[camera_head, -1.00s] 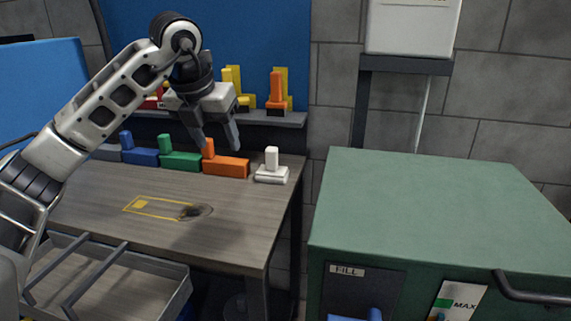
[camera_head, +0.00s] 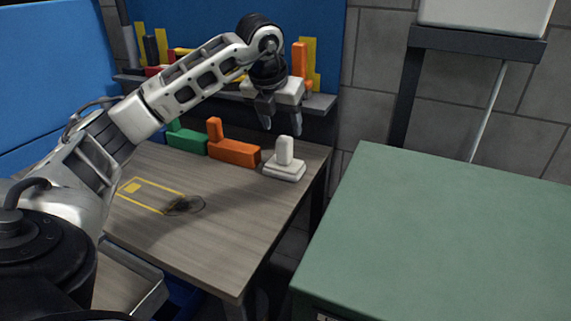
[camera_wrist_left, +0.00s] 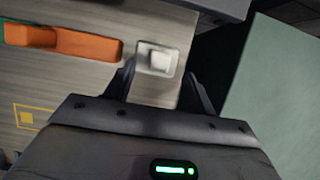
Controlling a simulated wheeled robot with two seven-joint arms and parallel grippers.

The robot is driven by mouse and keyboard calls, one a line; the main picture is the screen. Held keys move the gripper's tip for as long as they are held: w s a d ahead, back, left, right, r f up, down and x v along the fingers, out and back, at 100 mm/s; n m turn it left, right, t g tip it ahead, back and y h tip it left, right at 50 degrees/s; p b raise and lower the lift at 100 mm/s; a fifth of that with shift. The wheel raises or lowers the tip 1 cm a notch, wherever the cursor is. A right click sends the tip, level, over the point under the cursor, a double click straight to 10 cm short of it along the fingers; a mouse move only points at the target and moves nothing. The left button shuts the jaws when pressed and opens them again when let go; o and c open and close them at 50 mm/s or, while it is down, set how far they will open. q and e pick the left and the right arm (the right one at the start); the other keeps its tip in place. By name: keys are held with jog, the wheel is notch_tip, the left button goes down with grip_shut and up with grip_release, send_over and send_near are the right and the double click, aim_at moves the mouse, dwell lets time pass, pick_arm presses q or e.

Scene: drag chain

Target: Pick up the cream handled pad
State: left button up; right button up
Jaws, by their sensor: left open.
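The cream handled pad (camera_head: 284,171) stands upright on the wooden table near its right edge, with its block handle pointing up. It also shows in the left wrist view (camera_wrist_left: 157,60), seen from above. My left gripper (camera_head: 282,122) is open and empty, above the pad with its fingers pointing down. In the left wrist view its fingertips (camera_wrist_left: 158,78) lie to either side of the pad's near part, and the pad is not held. My right gripper is in neither current view.
An orange handled block (camera_head: 233,153) and a green one (camera_head: 188,141) stand left of the pad. A shelf (camera_head: 322,101) with coloured pieces is behind. A green-topped cabinet (camera_head: 440,230) is at right. The table front (camera_head: 215,235) is mostly clear, with a yellow outline and dark mark.

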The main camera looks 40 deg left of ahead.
aim_at(284, 138)
pick_arm(q)
jog(key=x, duration=0.7)
jog(key=shift+f, duration=0.2)
jog(key=c, duration=1.1)
